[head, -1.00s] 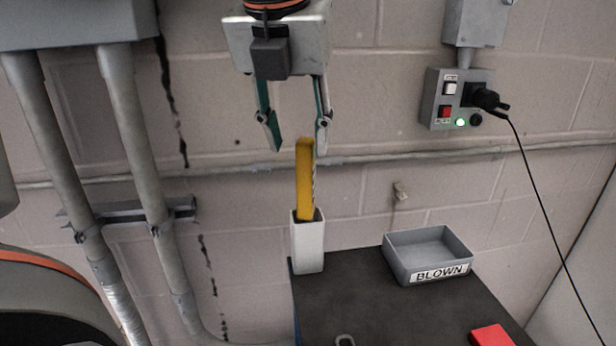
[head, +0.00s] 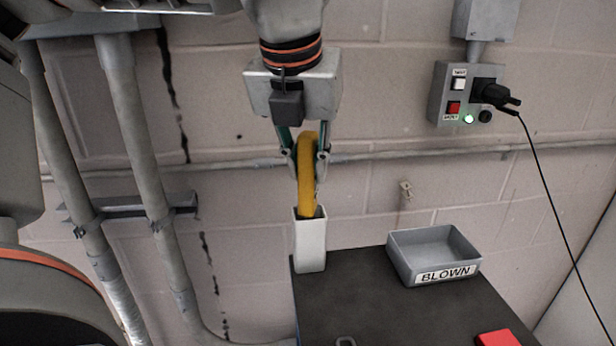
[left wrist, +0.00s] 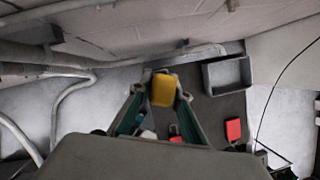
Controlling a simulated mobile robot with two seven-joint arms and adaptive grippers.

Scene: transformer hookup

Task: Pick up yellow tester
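The yellow tester (head: 306,192) stands upright in a narrow white holder (head: 310,246) at the left back corner of the dark tabletop. Its lower end is hidden inside the holder. My left gripper (head: 307,170) comes down from above, with one finger on each side of the tester's upper part. The fingers have closed in against it. In the left wrist view the tester's yellow top (left wrist: 164,90) sits between the two fingertips (left wrist: 165,78), which touch its sides. My right gripper is not in view.
A grey bin labelled BLOWN (head: 436,258) stands right of the holder on the dark tabletop (head: 370,300). A red object (head: 497,338) lies near the front. A switch box (head: 466,95) with a black plug and cable is on the wall. Pipes (head: 140,150) run down the wall at left.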

